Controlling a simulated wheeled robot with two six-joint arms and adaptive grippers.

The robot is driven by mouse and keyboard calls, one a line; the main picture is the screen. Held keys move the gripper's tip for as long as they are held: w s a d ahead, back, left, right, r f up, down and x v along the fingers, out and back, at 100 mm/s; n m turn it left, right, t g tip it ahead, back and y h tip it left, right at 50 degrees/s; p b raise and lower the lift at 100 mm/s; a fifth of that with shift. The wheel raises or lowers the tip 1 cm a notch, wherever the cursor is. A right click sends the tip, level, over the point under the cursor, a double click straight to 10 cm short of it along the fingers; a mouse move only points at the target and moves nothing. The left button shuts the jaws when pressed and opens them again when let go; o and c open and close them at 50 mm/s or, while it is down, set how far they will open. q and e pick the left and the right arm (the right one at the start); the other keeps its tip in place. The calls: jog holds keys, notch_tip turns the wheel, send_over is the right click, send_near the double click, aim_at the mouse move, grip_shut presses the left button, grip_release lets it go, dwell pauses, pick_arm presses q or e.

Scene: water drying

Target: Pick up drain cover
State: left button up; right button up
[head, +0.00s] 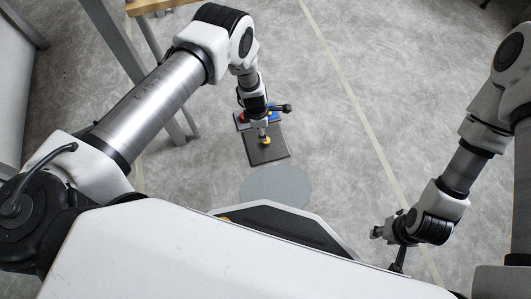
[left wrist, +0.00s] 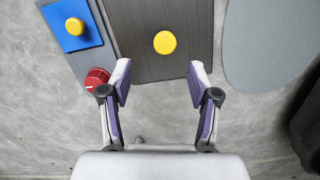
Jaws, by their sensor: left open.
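A dark flat plate with a yellow round knob, which looks like the drain cover, lies on the floor in the head view (head: 275,156). It also shows at the top of the left wrist view (left wrist: 160,15); its knob (left wrist: 165,42) is near its lower edge. My left gripper (head: 263,133) is over the plate, close to the knob. In the left wrist view my left gripper (left wrist: 160,75) is open and empty, with the knob between and beyond its fingertips. My right gripper (head: 379,232) is small at the lower right, away from the plate; its jaws are unclear.
Beside the plate is a grey panel with a blue square (left wrist: 72,28) bearing a yellow button, and a red knob (left wrist: 96,78). A flat grey round patch (head: 276,186) lies on the floor near the plate. Metal table legs (head: 120,45) stand at left. The floor at right is clear.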

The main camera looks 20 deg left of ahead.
aim_at(276, 148)
pick_arm(q)
jog(key=f+b, duration=0.1)
jog(key=f, duration=0.1)
jog(key=d+f+b, duration=0.1)
jog(key=f+b, duration=0.1)
jog(key=f, duration=0.1)
jog(key=f+b, duration=0.1)
jog(key=f, duration=0.2)
jog(key=shift+d, duration=0.2)
jog(key=shift+r, duration=0.2)
grip_shut()
